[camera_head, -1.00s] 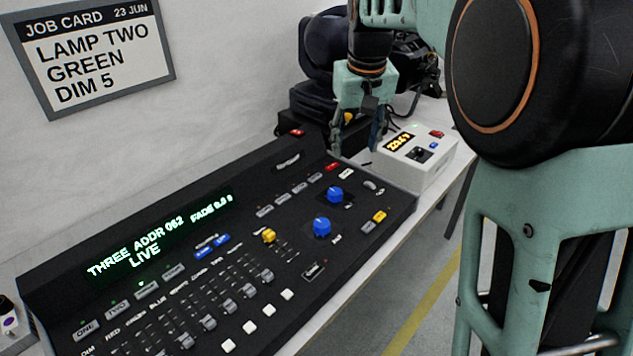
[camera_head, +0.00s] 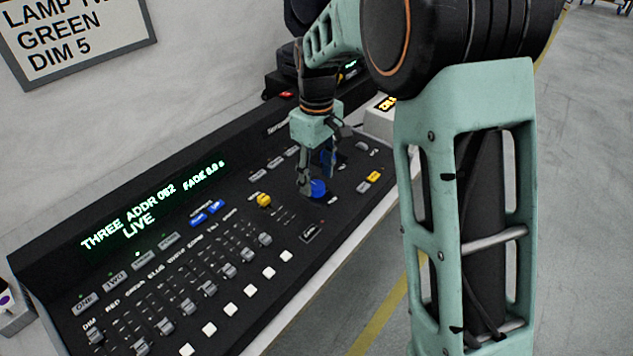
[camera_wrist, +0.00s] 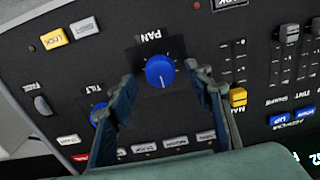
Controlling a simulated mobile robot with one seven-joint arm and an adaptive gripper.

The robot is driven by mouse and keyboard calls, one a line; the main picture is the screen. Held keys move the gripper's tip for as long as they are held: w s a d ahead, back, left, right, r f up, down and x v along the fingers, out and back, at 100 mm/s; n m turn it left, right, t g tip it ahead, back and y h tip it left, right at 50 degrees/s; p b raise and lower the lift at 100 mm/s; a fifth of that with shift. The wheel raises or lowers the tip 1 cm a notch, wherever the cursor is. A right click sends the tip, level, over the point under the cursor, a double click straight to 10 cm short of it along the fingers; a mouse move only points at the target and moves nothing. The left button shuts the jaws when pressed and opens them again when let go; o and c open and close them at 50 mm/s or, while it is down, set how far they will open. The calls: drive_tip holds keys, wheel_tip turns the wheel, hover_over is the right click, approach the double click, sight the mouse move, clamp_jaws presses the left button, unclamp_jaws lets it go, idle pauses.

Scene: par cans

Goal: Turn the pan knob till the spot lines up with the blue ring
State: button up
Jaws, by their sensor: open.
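The blue pan knob (camera_wrist: 160,71), marked PAN, sits on the black lighting desk (camera_wrist: 200,40) with a pale pointer line on its top. It also shows under my gripper in the head view (camera_head: 318,188). My gripper (camera_wrist: 164,77) is open, with one finger on each side of the pan knob in the wrist view. I cannot tell whether either finger touches it. A second blue knob, marked TILT (camera_wrist: 98,112), is partly hidden behind one finger. Neither the light spot nor the blue ring is in view.
Several faders (camera_head: 210,290) and a yellow-capped one (camera_head: 264,200) lie left of the knob. Yellow LOCK (camera_wrist: 54,39) and grey buttons are nearby. A white box (camera_head: 381,118) stands beyond the desk.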

drive_tip(key=shift+f, duration=0.9)
drive_tip(key=shift+c, duration=0.3)
drive_tip(key=c, duration=1.1)
drive_tip(key=m+p, duration=0.2)
drive_tip(key=m, duration=0.2)
drive_tip(key=shift+r+m, duration=0.15)
drive_tip(key=shift+m, duration=0.15)
drive_tip(key=m+p, duration=0.1)
drive_tip(key=m, duration=0.4)
drive_tip(key=shift+w+m, duration=0.1)
drive_tip(key=shift+m, duration=0.2)
